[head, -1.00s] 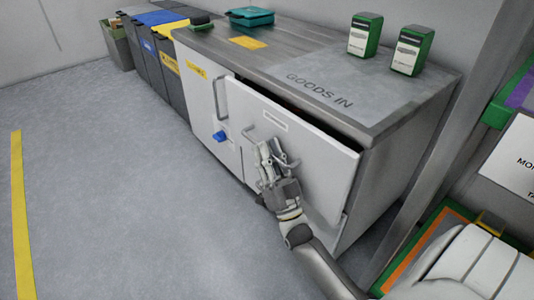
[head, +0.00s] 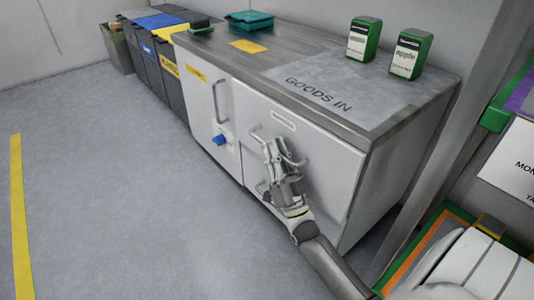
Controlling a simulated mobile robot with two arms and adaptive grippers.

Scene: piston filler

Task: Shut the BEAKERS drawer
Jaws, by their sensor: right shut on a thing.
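The drawer (head: 325,160) is the upper white front on the right half of the cabinet, with a small label (head: 284,120) too small to read. It now sits flush or nearly flush under the counter's edge. My right gripper (head: 277,150) is at the drawer's bar handle (head: 258,136), shut on it; the fingers hide part of the handle. A lower front with its own handle (head: 262,190) is partly hidden behind my right gripper and arm. My left gripper is not in view.
The counter (head: 225,50) marked GOODS IN bears two green-and-white boxes (head: 362,40) (head: 408,55) and a teal case (head: 250,20). Bins (head: 172,75) stand beyond. The floor at left is clear.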

